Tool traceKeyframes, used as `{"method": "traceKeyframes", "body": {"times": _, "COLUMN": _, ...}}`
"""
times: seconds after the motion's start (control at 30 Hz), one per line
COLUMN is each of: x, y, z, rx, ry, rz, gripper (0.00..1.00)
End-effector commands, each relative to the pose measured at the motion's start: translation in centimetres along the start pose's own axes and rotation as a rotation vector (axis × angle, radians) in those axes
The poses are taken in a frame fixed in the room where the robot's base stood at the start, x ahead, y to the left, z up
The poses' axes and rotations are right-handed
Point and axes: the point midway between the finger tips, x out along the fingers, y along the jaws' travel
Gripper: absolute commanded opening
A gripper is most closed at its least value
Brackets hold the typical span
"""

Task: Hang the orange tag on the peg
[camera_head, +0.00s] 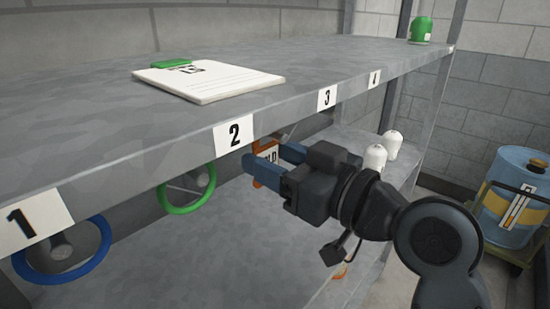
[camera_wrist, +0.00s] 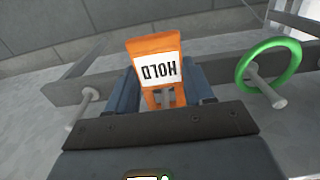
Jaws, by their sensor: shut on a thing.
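The orange tag (camera_head: 259,147) has a white label and is in my gripper (camera_head: 267,158), under the shelf edge by the number 2 label. In the wrist view the tag (camera_wrist: 151,46) stands between the blue fingers of my gripper (camera_wrist: 160,78), its word HOLD upside down. My gripper is shut on the tag's lower part in that view. A bare pale peg (camera_wrist: 84,108) with a round end shows left of the tag there, apart from it. A second peg (camera_wrist: 266,90) at the right carries a green ring. I cannot make out the bare peg in the head view.
The upper shelf (camera_head: 90,110) has numbered labels and a clipboard (camera_head: 215,82). Below hang a green ring (camera_head: 187,208) and a blue ring (camera_head: 30,272). White bottles (camera_head: 376,158) stand on the lower shelf. A blue drum (camera_head: 508,190) stands at the right. The lower shelf's middle is clear.

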Motion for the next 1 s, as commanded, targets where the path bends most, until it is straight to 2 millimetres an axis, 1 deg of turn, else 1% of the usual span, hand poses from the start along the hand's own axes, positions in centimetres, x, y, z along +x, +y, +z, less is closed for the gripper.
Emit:
{"method": "traceKeyframes", "body": {"times": 0.13, "x": 0.0, "y": 0.0, "z": 0.0, "rx": 0.000, "ry": 0.000, "rz": 0.000, "gripper": 0.23}}
{"method": "traceKeyframes", "body": {"times": 0.17, "x": 0.0, "y": 0.0, "z": 0.0, "rx": 0.000, "ry": 0.000, "rz": 0.000, "gripper": 0.53}}
{"method": "traceKeyframes", "body": {"times": 0.47, "x": 0.0, "y": 0.0, "z": 0.0, "rx": 0.000, "ry": 0.000, "rz": 0.000, "gripper": 0.82}}
{"method": "traceKeyframes", "body": {"times": 0.67, "x": 0.0, "y": 0.0, "z": 0.0, "rx": 0.000, "ry": 0.000, "rz": 0.000, "gripper": 0.82}}
{"method": "traceKeyframes", "body": {"times": 0.77, "x": -0.3, "y": 0.0, "z": 0.0, "rx": 0.000, "ry": 0.000, "rz": 0.001, "gripper": 0.82}}
{"method": "traceKeyframes", "body": {"times": 0.87, "x": -1.3, "y": 0.1, "z": 0.1, "rx": 0.000, "ry": 0.000, "rz": 0.002, "gripper": 0.82}}
{"method": "traceKeyframes", "body": {"times": 1.0, "x": -3.6, "y": 0.1, "z": 0.2, "rx": 0.000, "ry": 0.000, "rz": 0.003, "gripper": 0.82}}
